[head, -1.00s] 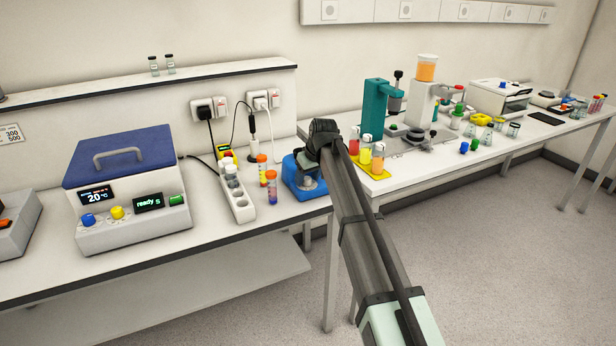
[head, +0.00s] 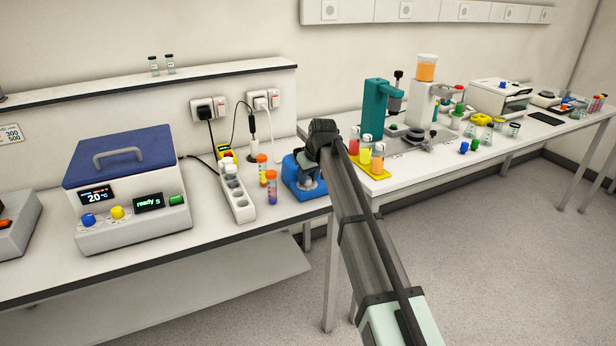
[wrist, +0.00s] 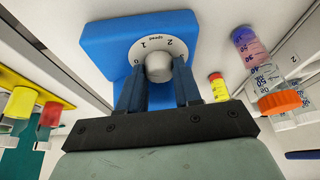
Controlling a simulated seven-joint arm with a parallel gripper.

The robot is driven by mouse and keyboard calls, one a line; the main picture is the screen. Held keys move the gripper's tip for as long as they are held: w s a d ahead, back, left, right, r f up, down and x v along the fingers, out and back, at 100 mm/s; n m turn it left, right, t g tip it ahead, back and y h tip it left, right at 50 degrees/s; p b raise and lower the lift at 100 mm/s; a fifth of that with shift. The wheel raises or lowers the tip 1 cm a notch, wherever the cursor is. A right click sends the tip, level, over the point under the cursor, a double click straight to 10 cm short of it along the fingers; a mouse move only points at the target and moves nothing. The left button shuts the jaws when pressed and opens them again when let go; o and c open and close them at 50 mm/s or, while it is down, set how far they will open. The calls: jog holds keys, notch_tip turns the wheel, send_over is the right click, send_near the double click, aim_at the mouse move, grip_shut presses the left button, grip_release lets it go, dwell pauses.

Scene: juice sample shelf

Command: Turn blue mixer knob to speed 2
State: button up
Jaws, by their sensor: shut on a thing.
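The blue mixer (head: 290,172) stands at the right end of the left bench. In the wrist view its blue body (wrist: 105,42) carries a round white dial marked "speed", with 1 at left and 2 at right. A pale grey knob (wrist: 158,68) sits in the middle of the dial. My gripper (wrist: 159,78) is shut on the knob, with one dark finger on each side. It also shows in the head view (head: 310,176), where my wrist hides part of the mixer. I cannot make out a pointer mark on the knob.
A yellow tray (head: 382,174) with coloured bottles stands close on the right, on the other bench. Floor in front is clear.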

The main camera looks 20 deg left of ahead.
jog(key=m+t+h, duration=0.1)
jog(key=m, duration=0.2)
jog(key=shift+a+m, duration=0.1)
jog(key=shift+m, duration=0.3)
jog(key=shift+s+m+h, duration=0.1)
jog(key=shift+m+h, duration=0.7)
jog(key=shift+m, duration=1)
jog(key=o, duration=1)
